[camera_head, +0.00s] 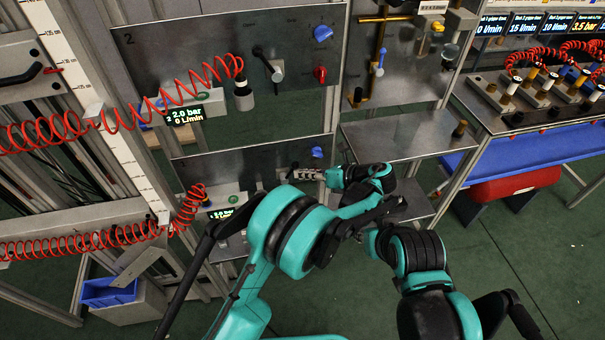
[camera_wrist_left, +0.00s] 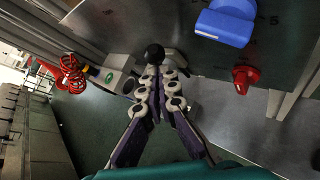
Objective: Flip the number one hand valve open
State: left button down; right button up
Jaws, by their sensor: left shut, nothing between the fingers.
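The lower valve panel (camera_head: 235,165), under the panel marked 2, has a blue knob (camera_head: 317,152); I cannot read its number. My left gripper (camera_head: 293,173) is at the front of this lower panel, fingers pointing left. In the left wrist view its fingers (camera_wrist_left: 158,72) are shut together and empty. A black ball end (camera_wrist_left: 154,53), seemingly of the hand valve's lever, is just beyond the fingertips; I cannot tell whether they touch. The rest of the lever is hidden behind the fingers. My right arm is at lower right; its fingers do not show.
The upper panel (camera_head: 210,40) has its own lever (camera_head: 265,60) and red knob (camera_head: 320,74). In the left wrist view, a blue knob (camera_wrist_left: 225,22) and red knob (camera_wrist_left: 245,76) are right of the fingers. Coiled red hoses (camera_head: 80,120) hang left. A grey shelf (camera_head: 400,135) is right.

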pick_arm(q)
jog(key=shift+a+r+n+h+p, duration=0.2)
jog(key=shift+a+n+h+p, duration=0.1)
jog(key=shift+h+p, duration=0.3)
jog(key=shift+r, duration=0.1)
